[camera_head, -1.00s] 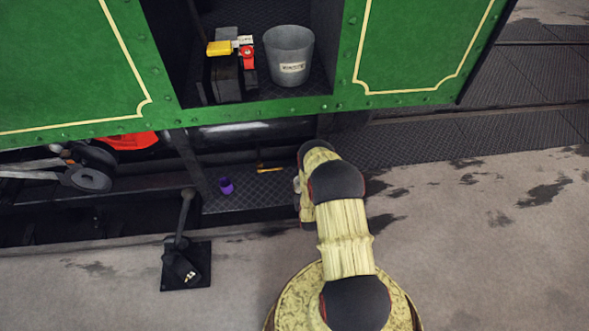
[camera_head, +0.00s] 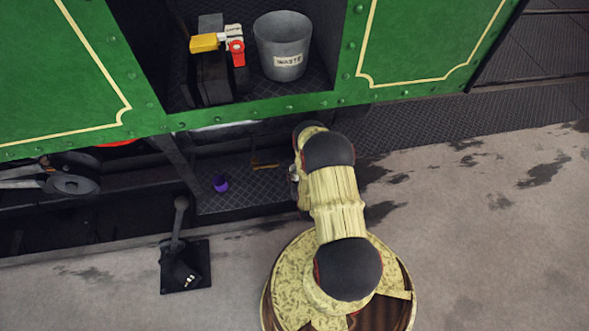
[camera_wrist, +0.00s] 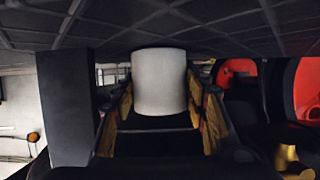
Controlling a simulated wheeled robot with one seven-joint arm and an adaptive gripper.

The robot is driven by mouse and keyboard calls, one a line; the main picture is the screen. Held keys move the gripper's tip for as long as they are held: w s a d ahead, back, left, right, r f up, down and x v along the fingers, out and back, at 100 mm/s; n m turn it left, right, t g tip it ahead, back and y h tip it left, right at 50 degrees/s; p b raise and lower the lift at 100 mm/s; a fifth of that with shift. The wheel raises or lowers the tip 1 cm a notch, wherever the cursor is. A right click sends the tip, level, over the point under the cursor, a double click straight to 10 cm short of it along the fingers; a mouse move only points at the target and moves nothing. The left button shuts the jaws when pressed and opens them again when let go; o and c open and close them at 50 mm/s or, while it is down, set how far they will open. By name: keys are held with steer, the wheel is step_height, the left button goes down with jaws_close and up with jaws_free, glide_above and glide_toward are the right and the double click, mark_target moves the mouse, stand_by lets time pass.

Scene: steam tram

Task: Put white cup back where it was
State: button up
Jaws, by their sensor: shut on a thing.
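The white cup (camera_wrist: 159,82) is between the two fingers of my gripper (camera_wrist: 160,100) in the wrist view, and the gripper is shut on it. In that view the dark tread plate (camera_wrist: 220,22) spans the top edge, close to one end of the cup; I cannot tell whether they touch. In the head view my arm hides most of the gripper and the cup, at the right end of the low step (camera_head: 240,200) below the green tram side.
A purple cup (camera_head: 221,184) and a thin yellow item (camera_head: 265,165) are on the step. Above, in the doorway, stand a grey waste bucket (camera_head: 284,50) and a dark box (camera_head: 210,75) with yellow and red items. A black lever (camera_head: 180,230) stands on the ground left.

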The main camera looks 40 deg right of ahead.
steer(key=o, duration=1.3)
steer(key=shift+f, duration=0.1)
steer(key=shift+s+a+r, duration=0.15)
steer(key=shift+s+r, duration=0.15)
steer(key=p+v, duration=0.4)
steer(key=v, duration=0.7)
steer(key=shift+s+a, duration=0.1)
steer(key=shift+s, duration=0.1)
